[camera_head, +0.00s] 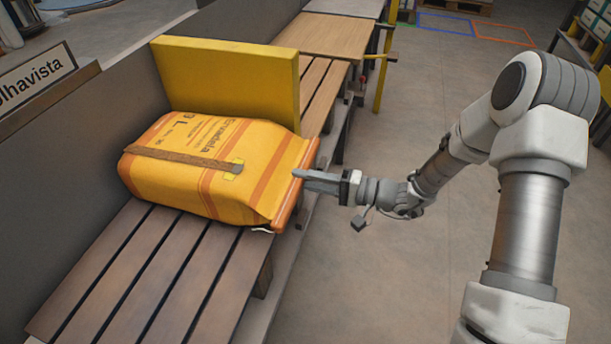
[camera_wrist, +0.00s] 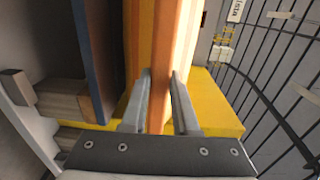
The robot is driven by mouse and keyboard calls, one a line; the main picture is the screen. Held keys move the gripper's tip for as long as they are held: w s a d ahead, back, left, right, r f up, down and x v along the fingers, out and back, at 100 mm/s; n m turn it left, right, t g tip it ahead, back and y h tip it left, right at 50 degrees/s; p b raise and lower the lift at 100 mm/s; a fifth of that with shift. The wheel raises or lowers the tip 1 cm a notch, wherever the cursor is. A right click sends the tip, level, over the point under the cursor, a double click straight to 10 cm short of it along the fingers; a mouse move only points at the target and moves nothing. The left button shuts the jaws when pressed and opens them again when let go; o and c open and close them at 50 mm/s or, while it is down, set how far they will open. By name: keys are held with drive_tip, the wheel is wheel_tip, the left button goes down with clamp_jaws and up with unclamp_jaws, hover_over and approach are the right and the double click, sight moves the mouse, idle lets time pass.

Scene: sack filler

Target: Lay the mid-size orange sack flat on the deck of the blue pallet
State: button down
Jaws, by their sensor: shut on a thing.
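The orange sack (camera_head: 215,165) lies on its side on a brown slatted surface (camera_head: 150,270), with a brown strap across it and a rolled, folded end facing right. My gripper (camera_head: 305,180) is at that folded end, reaching in from the right. In the wrist view my gripper (camera_wrist: 160,100) has its two fingers on either side of the orange edge of the sack (camera_wrist: 165,50), shut on it. The far side of the sack is hidden. I cannot make out a blue pallet for certain in either view.
A yellow block (camera_head: 225,75) stands upright right behind the sack. A grey wall with a sign (camera_head: 35,82) runs along the left. More slats and a wooden board (camera_head: 325,35) continue behind. Open floor (camera_head: 410,270) lies to the right, with blue and orange floor outlines at the back.

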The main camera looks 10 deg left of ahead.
drive_tip(key=shift+r, duration=0.1)
drive_tip(key=c, duration=0.6)
unclamp_jaws()
drive_tip(key=shift+f, duration=0.2)
drive_tip(key=s+d+r+p, duration=0.1)
drive_tip(key=d+p, duration=0.3)
drive_tip(key=d, duration=1.3)
drive_tip(key=shift+s+d, duration=0.15)
drive_tip(key=shift+d, duration=0.05)
